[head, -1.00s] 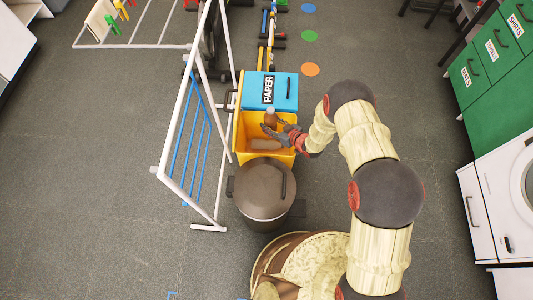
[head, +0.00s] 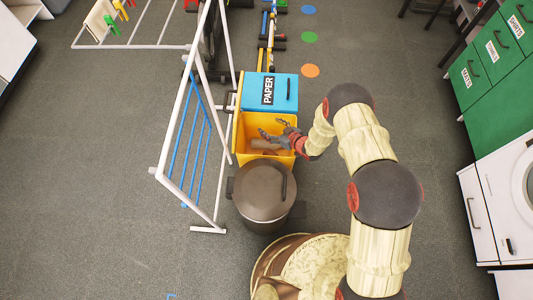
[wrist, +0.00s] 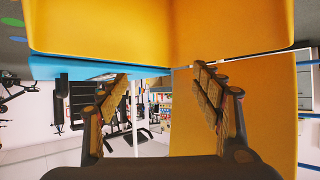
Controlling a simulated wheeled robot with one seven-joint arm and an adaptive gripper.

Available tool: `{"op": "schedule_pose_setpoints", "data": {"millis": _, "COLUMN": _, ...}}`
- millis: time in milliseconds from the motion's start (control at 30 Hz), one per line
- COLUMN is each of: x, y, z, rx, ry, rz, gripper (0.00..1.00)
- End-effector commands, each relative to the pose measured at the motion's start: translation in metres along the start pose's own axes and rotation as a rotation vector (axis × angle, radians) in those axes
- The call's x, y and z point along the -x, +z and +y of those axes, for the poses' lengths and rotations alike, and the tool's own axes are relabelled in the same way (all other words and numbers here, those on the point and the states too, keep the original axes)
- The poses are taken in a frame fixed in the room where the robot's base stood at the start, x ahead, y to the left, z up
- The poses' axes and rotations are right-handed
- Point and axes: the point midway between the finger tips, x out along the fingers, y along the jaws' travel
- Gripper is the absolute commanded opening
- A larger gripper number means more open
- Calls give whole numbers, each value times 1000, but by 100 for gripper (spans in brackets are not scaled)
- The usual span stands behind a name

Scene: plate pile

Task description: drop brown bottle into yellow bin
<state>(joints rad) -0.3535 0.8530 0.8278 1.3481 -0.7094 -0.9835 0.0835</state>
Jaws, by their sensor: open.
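The yellow bin (head: 241,138) stands open between the blue paper bin and a dark round bin. Brown shapes (head: 264,146) lie inside it in the head view; the brown bottle appears to be among them, partly hidden by my gripper and the wall. My gripper (head: 273,128) is over the yellow bin's opening, reaching in from the right, with its fingers spread and nothing between them. The wrist view shows the open fingers (wrist: 160,75) empty, with the bin's yellow walls (wrist: 240,25) close around. No bottle shows in the wrist view.
The blue PAPER bin (head: 285,91) adjoins the yellow bin behind. A dark lidded bin (head: 262,192) stands in front. A white drying rack (head: 163,130) is close on the left. Green drawers (head: 490,65) line the right. The floor at far left is clear.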

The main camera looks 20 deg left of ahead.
Motion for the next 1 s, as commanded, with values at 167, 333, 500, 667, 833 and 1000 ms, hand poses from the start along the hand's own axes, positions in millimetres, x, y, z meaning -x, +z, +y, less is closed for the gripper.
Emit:
{"op": "schedule_pose_setpoints", "data": {"millis": 167, "x": 3, "y": 0, "z": 0, "rx": 0, "ry": 1, "rz": 0, "gripper": 65}}
{"op": "schedule_pose_setpoints", "data": {"millis": 333, "x": 24, "y": 0, "z": 1, "rx": -2, "ry": 1, "rz": -1, "gripper": 65}}
{"op": "schedule_pose_setpoints", "data": {"millis": 500, "x": 60, "y": 0, "z": 1, "rx": -2, "ry": 2, "rz": -1, "gripper": 65}}
{"op": "schedule_pose_setpoints", "data": {"millis": 667, "x": 90, "y": 0, "z": 1, "rx": -2, "ry": 2, "rz": -1, "gripper": 65}}
{"op": "schedule_pose_setpoints", "data": {"millis": 833, "x": 111, "y": 0, "z": 1, "rx": -1, "ry": 1, "rz": 0, "gripper": 65}}
{"op": "schedule_pose_setpoints", "data": {"millis": 1000, "x": 120, "y": 0, "z": 0, "rx": -1, "ry": 1, "rz": 0, "gripper": 65}}
